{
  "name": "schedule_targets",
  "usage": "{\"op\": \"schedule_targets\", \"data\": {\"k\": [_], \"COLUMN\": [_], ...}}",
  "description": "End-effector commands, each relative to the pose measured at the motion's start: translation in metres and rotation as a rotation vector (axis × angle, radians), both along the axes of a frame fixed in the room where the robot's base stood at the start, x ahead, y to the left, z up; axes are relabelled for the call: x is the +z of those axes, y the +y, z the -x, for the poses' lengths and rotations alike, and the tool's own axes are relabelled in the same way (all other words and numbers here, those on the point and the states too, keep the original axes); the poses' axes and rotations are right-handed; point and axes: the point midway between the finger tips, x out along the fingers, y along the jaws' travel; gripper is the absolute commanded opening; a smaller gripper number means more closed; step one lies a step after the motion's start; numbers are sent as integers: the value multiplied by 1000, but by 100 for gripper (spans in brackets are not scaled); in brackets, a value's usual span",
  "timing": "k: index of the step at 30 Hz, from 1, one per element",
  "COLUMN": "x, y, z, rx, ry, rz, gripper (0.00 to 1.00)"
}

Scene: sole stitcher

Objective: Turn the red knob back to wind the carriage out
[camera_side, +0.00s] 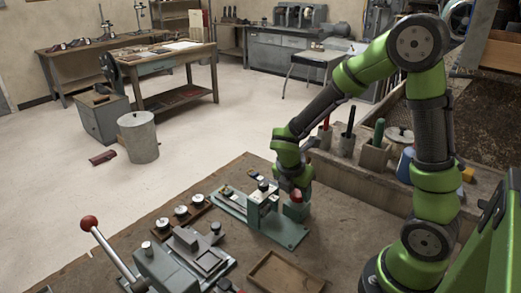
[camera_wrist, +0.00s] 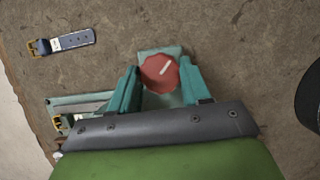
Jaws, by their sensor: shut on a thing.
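The red knob (camera_wrist: 159,73) sits between the two teal fingers of my gripper (camera_wrist: 159,66) in the wrist view. The fingers are shut on its sides. In the side view the knob (camera_side: 296,196) shows just below my gripper (camera_side: 294,186), at the right end of the small green stitcher (camera_side: 285,234). The carriage on its metal rail (camera_side: 232,205) is small here, and its exact position is hard to tell. In the wrist view my gripper body hides most of the stitcher.
A blue strap with a brass buckle (camera_wrist: 64,42) lies on the bench near the stitcher. An empty wooden tray (camera_side: 287,272) lies in front. A grey lever press with a red ball handle (camera_side: 89,223) stands at left. Tool holders (camera_side: 373,157) stand behind at right.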

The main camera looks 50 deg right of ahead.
Motion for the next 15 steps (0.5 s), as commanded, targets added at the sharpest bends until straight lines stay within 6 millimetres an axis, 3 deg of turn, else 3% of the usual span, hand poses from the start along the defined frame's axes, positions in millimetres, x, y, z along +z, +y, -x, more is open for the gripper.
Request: {"op": "schedule_targets", "data": {"k": [15], "x": [0], "y": [-1], "z": [3], "rx": [474], "ry": [0], "rz": [0], "gripper": [17]}}
